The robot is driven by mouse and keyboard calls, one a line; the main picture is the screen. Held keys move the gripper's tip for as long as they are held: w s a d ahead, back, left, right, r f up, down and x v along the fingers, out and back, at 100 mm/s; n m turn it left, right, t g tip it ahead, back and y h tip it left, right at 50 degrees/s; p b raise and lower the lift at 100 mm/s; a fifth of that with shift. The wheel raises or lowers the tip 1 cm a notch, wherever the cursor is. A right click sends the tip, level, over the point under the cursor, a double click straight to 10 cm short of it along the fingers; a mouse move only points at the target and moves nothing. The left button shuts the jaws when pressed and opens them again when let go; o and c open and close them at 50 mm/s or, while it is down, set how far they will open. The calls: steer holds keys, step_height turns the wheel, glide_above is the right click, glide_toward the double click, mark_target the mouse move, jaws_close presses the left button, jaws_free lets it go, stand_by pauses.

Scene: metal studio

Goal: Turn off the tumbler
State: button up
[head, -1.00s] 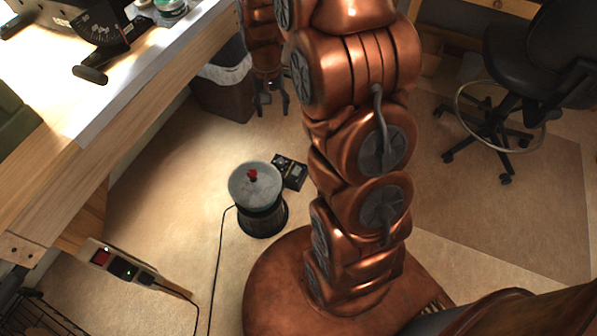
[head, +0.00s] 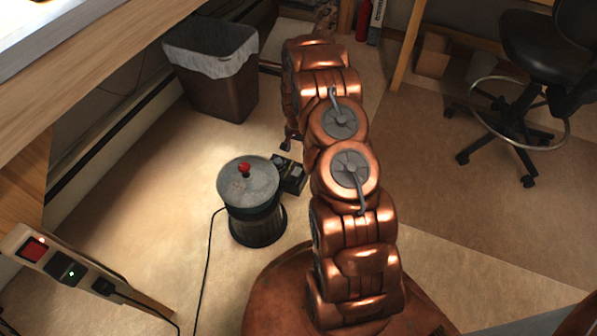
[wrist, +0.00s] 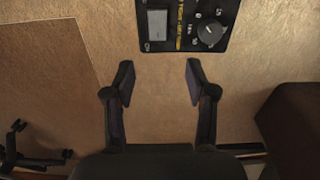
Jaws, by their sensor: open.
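The tumbler (head: 247,188) is a dark drum with a grey lid and a red knob, standing upright on the floor in the head view. Its small black control box (head: 290,176) is beside it on the right, partly hidden by my arm. In the wrist view the control box (wrist: 181,47) shows a pale rectangular part (wrist: 157,25) at left and a round dial (wrist: 209,32) with markings at right. My gripper (wrist: 159,76) is open and empty, its fingertips short of the box's near edge in that picture. In the head view my gripper (head: 289,143) is mostly hidden behind the arm.
A power strip (head: 68,270) with a red switch and a green light is on the bench at lower left. A dark bin (head: 215,90) with a pale liner stands behind the tumbler. A swivel chair (head: 530,60) is at right. A cable (head: 207,262) runs across the floor.

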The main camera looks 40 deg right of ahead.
mark_target(298, 168)
steer(key=f, duration=0.1)
steer(key=d+f, duration=0.1)
steer(key=f, duration=0.1)
steer(key=shift+f+b, duration=0.2)
steer(key=shift+b, duration=0.1)
step_height(298, 168, down, 7)
steer(key=shift+a+f+b, duration=0.1)
steer(key=shift+f+b, duration=0.1)
steer(key=shift+b, duration=1.05)
